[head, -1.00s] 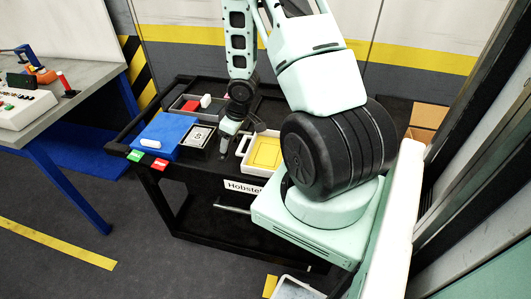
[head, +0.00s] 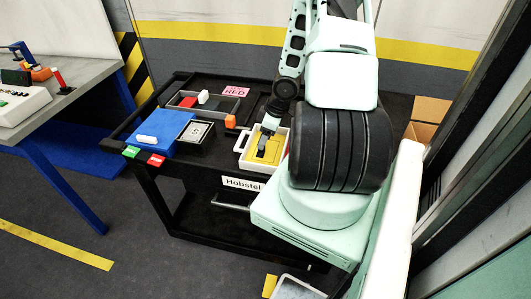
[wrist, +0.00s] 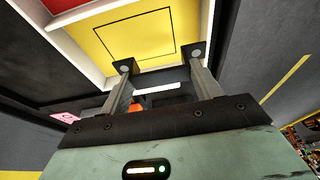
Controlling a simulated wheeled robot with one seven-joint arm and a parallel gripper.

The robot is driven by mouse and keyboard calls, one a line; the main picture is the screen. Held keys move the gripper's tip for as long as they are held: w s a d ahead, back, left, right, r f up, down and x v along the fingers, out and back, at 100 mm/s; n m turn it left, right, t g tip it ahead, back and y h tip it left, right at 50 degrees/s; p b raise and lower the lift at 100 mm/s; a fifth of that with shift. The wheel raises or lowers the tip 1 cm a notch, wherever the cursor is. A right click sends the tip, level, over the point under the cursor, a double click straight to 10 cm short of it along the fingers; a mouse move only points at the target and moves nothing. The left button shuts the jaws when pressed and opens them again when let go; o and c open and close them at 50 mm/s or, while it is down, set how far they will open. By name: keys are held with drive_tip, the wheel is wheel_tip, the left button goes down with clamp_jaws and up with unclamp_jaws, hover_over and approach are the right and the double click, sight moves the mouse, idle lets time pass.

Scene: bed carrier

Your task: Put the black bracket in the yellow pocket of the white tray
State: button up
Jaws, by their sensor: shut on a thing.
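My gripper (head: 264,140) reaches down over the white tray (head: 243,163) on the black cart. It is shut on a dark piece, the black bracket (head: 262,153), which shows small and dark against the yellow pocket (head: 252,157). In the wrist view, the fingers of my gripper (wrist: 159,60) stand apart, with their dark tips in front of the yellow pocket (wrist: 135,38). My arm hides the tray's right part.
A blue box (head: 162,132) and a dark framed case (head: 195,138) stand left of the tray. A grey bin (head: 222,105), an orange block (head: 231,121) and a pink card (head: 236,91) lie behind. Green and red tags (head: 156,160) mark the cart's front edge.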

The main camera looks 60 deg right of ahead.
drive_tip(key=shift+f+b, duration=1.2)
drive_tip(key=shift+f, duration=1.25)
drive_tip(key=shift+f, duration=0.1)
drive_tip(key=shift+f, duration=0.1)
drive_tip(key=o, duration=1)
drive_tip(key=shift+o, duration=0.2)
drive_tip(key=p+v, duration=0.8)
drive_tip(key=v, duration=0.4)
drive_tip(key=shift+r+p, duration=0.2)
drive_tip(key=shift+p, duration=0.15)
